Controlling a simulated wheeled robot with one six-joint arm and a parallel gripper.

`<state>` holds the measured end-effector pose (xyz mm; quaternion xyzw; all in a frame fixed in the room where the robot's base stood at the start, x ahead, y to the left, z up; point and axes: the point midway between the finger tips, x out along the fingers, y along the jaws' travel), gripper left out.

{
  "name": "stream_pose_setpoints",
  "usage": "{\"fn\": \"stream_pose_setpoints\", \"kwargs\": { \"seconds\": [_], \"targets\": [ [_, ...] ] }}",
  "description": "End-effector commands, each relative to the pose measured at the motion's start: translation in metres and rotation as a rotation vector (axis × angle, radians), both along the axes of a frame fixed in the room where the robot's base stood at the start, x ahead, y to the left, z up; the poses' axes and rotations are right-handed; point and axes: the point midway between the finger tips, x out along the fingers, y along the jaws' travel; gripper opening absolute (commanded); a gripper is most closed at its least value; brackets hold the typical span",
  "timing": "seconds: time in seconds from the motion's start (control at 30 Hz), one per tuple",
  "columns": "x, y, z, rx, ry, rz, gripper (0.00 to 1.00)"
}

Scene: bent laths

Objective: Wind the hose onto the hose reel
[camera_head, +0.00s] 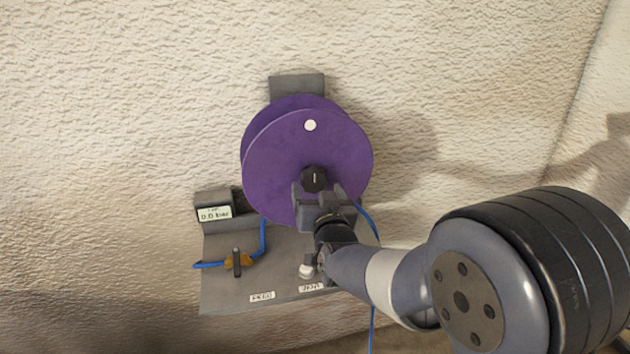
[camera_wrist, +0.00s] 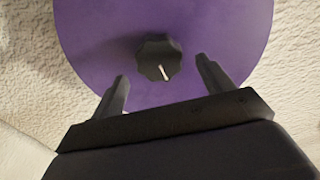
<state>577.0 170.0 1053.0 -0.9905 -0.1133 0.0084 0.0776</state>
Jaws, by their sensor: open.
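The purple hose reel (camera_head: 285,150) is mounted on the wall, with a black knob (camera_head: 314,179) at its hub and a white dot near its upper rim. The blue hose (camera_head: 264,240) shows left of the reel's lower part and again at its right, running down behind my arm. My gripper (camera_head: 314,190) is open in front of the lower part of the reel, just below the knob. In the wrist view the knob (camera_wrist: 158,59) with its white mark lies ahead of and between my open fingertips (camera_wrist: 162,75), apart from both. Whether any hose is wound between the discs is hidden.
My arm covers the panel's right part. The wall left of the reel is clear.

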Motion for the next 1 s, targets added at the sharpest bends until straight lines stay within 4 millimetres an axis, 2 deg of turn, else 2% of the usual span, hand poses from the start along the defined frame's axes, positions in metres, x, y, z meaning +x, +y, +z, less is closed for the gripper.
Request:
{"fn": "stream_pose_setpoints", "kwargs": {
  "seconds": [0.1,0.3,0.67,1.0],
  "targets": [
    [0.018,0.004,0.001,-0.001,0.001,0.000,0.76],
    [0.035,0.008,0.000,0.000,0.002,0.000,0.76],
    [0.039,0.009,0.000,0.000,0.001,0.000,0.76],
    [0.038,0.009,0.000,0.000,0.001,0.000,0.49]
  ]
}}
